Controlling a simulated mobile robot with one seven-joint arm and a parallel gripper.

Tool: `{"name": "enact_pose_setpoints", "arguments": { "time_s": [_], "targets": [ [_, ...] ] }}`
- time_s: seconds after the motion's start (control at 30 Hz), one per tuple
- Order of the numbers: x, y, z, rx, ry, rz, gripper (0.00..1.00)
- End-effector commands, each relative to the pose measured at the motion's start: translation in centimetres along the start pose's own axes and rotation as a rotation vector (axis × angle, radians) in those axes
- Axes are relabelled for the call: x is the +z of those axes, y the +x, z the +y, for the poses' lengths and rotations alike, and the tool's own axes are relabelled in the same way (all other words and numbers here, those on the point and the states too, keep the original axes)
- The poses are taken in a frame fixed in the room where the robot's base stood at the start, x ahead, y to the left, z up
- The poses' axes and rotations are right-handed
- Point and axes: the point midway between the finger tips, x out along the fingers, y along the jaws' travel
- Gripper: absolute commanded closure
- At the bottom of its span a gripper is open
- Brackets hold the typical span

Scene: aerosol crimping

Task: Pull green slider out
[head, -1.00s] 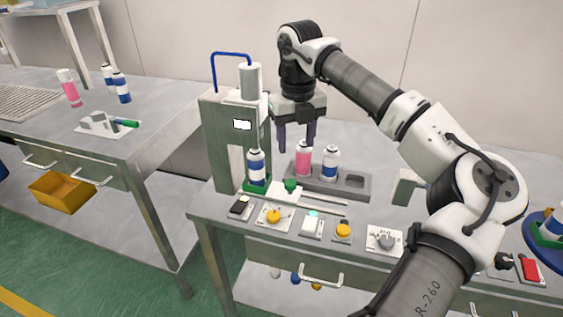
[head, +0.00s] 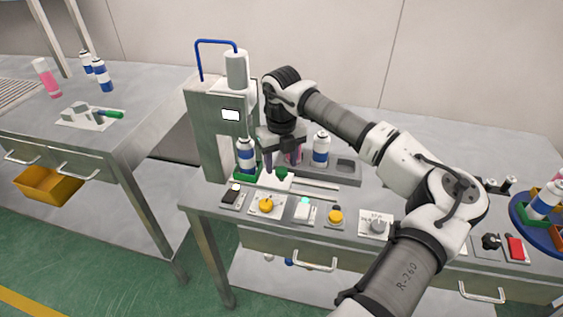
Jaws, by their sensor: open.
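The green slider's knob (head: 282,175) sits on a white plate at the front of the crimping machine (head: 208,130). A green holder (head: 243,175) to its left carries a blue-and-white can (head: 247,155) upright under the press. My gripper (head: 283,164) points down with its fingers apart, at the knob. Its left finger shows just left of the knob; I cannot tell whether either finger touches it. My gripper partly hides a pink can (head: 293,156) behind it.
A grey rack (head: 346,168) behind holds the pink can and another blue-and-white can (head: 320,149). Two rails (head: 318,190) run right from the slider. A blue turntable (head: 520,212) stands far right.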

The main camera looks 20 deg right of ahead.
Motion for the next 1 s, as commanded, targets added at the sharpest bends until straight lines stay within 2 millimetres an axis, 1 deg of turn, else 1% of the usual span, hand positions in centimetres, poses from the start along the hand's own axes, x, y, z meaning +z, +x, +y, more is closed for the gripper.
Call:
{"name": "enact_pose_setpoints", "arguments": {
  "time_s": [0.1,0.2,0.47,0.57,0.87,1.0],
  "targets": [
    [0.0,1.1,0.0,0.001,0.000,0.001,0.50],
    [0.0,1.6,0.0,0.000,0.000,-0.001,0.50],
    [0.0,1.8,0.0,0.000,0.000,-0.001,0.50],
    [0.0,1.8,0.0,0.000,0.000,0.000,0.60],
    [0.0,1.8,0.0,0.000,0.000,0.000,1.00],
    [0.0,1.8,0.0,0.000,-0.001,0.000,1.00]
  ]
}}
